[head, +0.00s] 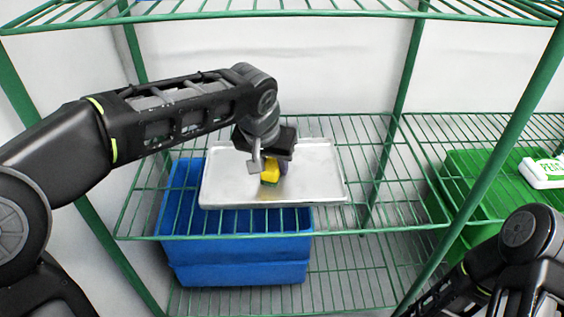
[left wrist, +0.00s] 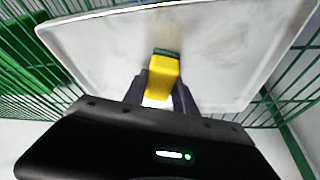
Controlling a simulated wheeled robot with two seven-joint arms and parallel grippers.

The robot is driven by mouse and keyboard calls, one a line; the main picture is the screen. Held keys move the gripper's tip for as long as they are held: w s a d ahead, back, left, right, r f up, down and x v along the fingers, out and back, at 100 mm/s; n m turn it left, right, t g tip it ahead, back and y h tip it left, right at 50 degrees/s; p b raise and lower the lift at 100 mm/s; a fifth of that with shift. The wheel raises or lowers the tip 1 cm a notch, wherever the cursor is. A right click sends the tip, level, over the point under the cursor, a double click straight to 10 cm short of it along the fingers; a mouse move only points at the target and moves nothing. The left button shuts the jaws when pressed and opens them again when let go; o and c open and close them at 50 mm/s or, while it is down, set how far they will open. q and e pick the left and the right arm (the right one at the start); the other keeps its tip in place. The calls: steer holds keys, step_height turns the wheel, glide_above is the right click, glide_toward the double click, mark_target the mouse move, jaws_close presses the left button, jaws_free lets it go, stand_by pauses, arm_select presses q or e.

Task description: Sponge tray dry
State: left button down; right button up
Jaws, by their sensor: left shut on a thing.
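A grey metal tray (head: 225,185) lies on the green wire shelf. A yellow sponge with a green layer (head: 270,172) is at the middle of the tray, and it also shows in the left wrist view (left wrist: 164,72). My left gripper (head: 265,170) reaches over the tray from above and is shut on the sponge. In the left wrist view its two dark fingers (left wrist: 160,88) clasp the sponge's sides. The sponge's green end is at or close to the tray surface (left wrist: 100,60). A brownish smear shows on the tray by the sponge. My right gripper is out of view; only part of that arm shows.
The green wire shelf (head: 150,215) surrounds the tray, with bare wire to the right. Blue bins (head: 235,272) stand below it. A green bin (head: 480,165) with a white item (head: 542,172) is at the right. Green posts and an upper shelf (head: 300,12) frame the space.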

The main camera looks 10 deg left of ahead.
mark_target(293, 168)
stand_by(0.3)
arm_select(q)
steer(key=shift+w+a+f+p, duration=0.2)
steer(key=shift+w+p, duration=0.1)
steer(key=shift+w, duration=0.35)
steer(key=shift+w+d+r+p, duration=0.1)
steer(key=shift+w+d+p, duration=0.15)
steer(key=shift+d, duration=0.75)
steer(key=shift+w+d+p, duration=0.2)
steer(key=shift+d, duration=0.8)
step_height(293, 168, up, 6)
steer(key=p, duration=0.5)
steer(key=shift+r, duration=0.15)
